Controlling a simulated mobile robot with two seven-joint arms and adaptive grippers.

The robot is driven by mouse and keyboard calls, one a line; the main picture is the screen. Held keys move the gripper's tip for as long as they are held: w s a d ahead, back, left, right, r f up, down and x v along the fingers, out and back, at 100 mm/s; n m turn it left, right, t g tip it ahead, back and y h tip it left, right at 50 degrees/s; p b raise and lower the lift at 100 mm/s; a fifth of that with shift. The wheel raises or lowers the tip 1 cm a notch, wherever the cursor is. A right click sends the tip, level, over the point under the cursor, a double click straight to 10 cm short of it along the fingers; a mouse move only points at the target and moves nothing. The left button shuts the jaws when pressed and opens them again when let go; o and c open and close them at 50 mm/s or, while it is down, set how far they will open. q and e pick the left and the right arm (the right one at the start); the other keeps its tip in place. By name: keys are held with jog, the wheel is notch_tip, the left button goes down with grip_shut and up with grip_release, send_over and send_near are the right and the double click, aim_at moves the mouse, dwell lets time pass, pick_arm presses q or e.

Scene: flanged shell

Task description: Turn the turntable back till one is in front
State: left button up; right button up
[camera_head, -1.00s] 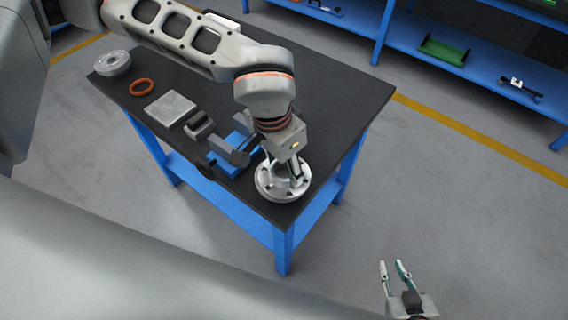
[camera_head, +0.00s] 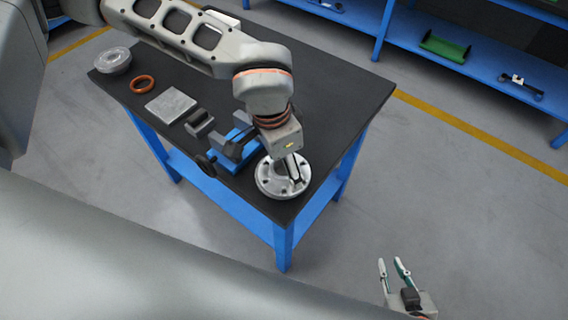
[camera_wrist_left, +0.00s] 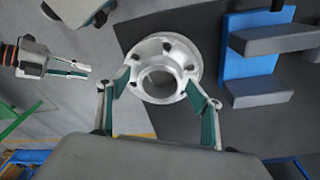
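A silver round flanged shell (camera_head: 270,187) with a raised hub and several holes lies at the near corner of the dark table. It also shows in the left wrist view (camera_wrist_left: 160,49). No separate turntable can be made out beneath it. My left gripper (camera_head: 294,178) is low over the shell. In the left wrist view its fingers (camera_wrist_left: 158,84) are apart, one on each side of the hub; contact is unclear. My right gripper (camera_head: 392,266) is open and empty, off the table at the lower right.
A blue fixture with grey jaws (camera_head: 236,150) stands close beside the shell. A grey block (camera_head: 200,124), a grey plate (camera_head: 170,107), an orange ring (camera_head: 142,84) and another silver round part (camera_head: 113,61) lie farther left. Blue shelves (camera_head: 480,65) stand behind.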

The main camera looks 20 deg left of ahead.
aim_at(278, 174)
pick_arm(q)
jog(key=shift+r, duration=0.1)
notch_tip(278, 174, up, 12)
jog(key=s+a, duration=0.1)
dwell(0.4)
jog(key=shift+a, duration=0.1)
